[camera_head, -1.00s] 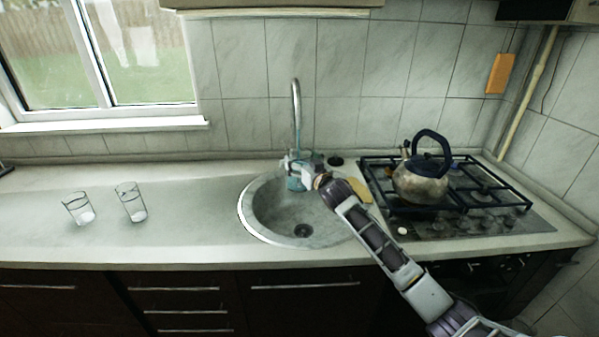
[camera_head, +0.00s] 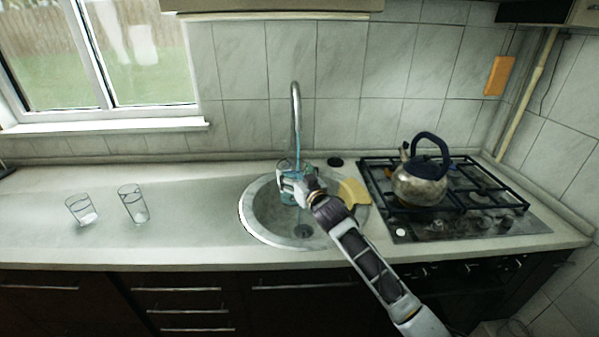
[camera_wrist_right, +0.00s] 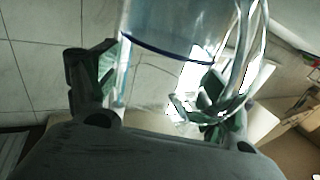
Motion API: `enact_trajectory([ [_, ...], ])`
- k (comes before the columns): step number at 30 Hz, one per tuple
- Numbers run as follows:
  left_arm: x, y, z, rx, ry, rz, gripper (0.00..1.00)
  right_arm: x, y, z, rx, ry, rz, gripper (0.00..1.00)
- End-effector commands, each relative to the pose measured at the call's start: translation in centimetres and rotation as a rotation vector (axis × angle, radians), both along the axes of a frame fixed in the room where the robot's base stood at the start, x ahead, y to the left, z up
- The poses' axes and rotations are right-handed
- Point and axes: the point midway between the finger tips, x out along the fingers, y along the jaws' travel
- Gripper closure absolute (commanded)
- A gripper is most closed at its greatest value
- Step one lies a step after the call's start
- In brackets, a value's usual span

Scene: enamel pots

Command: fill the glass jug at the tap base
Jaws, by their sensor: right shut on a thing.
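The clear bluish glass jug (camera_head: 286,192) is over the back part of the round sink basin (camera_head: 262,225), under the tap (camera_head: 295,100). A thin bluish line, which looks like water, runs down from the spout to the jug. My right gripper (camera_head: 291,183) is shut on the jug and partly hides it. In the right wrist view the jug (camera_wrist_right: 165,30) is between the fingers of my right gripper (camera_wrist_right: 155,90), with a dark blue band, perhaps the water or base edge, across it. How full it is, I cannot tell. My left gripper is out of view.
Two glasses (camera_head: 82,211) (camera_head: 133,204) stand on the counter at left. A kettle (camera_head: 418,183) sits on the gas hob (camera_head: 470,225) at right. A yellow item (camera_head: 353,192) and a small black disc (camera_head: 335,162) lie beside the sink. The counter between glasses and sink is clear.

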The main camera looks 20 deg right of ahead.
Motion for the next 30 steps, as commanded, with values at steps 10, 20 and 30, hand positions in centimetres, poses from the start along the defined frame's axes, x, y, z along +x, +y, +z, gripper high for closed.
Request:
enact_trajectory([
  [10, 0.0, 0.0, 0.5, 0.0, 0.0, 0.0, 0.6, -1.9, 1.4, 0.5, 0.0, -0.009, 0.001, 0.8],
  [20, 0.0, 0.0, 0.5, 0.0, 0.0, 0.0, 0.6, -1.9, 1.4, 0.5, 0.0, -0.01, 0.001, 0.8],
  [30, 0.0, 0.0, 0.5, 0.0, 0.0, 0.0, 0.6, -1.9, 1.4, 0.5, 0.0, -0.01, 0.001, 0.8],
])
